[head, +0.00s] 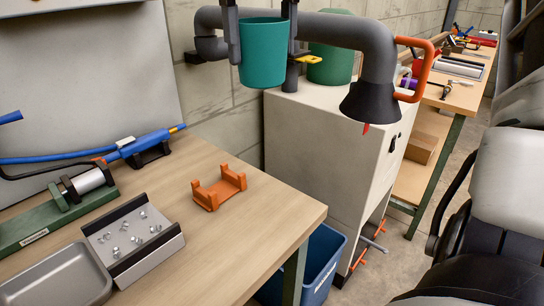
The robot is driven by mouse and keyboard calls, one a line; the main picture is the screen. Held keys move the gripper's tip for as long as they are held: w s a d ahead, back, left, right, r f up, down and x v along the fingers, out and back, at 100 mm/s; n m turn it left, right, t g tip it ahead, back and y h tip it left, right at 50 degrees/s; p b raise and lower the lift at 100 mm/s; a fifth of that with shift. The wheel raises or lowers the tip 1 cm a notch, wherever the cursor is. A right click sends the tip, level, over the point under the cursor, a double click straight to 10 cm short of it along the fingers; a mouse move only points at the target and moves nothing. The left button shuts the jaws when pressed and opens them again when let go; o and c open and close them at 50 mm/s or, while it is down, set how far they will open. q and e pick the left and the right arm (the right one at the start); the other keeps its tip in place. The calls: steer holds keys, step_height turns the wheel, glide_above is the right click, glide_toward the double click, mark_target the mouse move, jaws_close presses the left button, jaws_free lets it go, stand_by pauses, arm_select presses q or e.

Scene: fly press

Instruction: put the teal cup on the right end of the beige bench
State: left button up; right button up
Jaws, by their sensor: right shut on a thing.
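The teal cup (264,58) is upright at the top middle of the head view, in the air. My right gripper (262,48) is shut on it, with one finger on each side of the cup. The beige bench (262,222) has a light wood top and fills the lower left. Its right end lies below the cup in the picture and is bare near the corner. My left gripper is not in view.
An orange cradle (219,188) stands on the bench. A tray of small clear pieces (133,240), a grey tray (60,281) and a blue tool (146,144) are further left. A grey duct with a black hood (372,102) hangs by a pale cabinet (335,128). A blue bin (322,262) stands below.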

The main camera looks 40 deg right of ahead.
step_height(320, 180, down, 17)
steer(key=s+a+n+b, duration=0.2)
steer(key=s+n+b, duration=0.1)
steer(key=n, duration=0.1)
glide_toward(268, 225)
steer(key=shift+s+d+f, duration=0.1)
steer(key=shift+s+f, duration=0.05)
steer(key=shift+f, duration=1.6)
steer(key=shift+f, duration=0.2)
steer(key=o, duration=1.1)
steer(key=shift+r, duration=0.1)
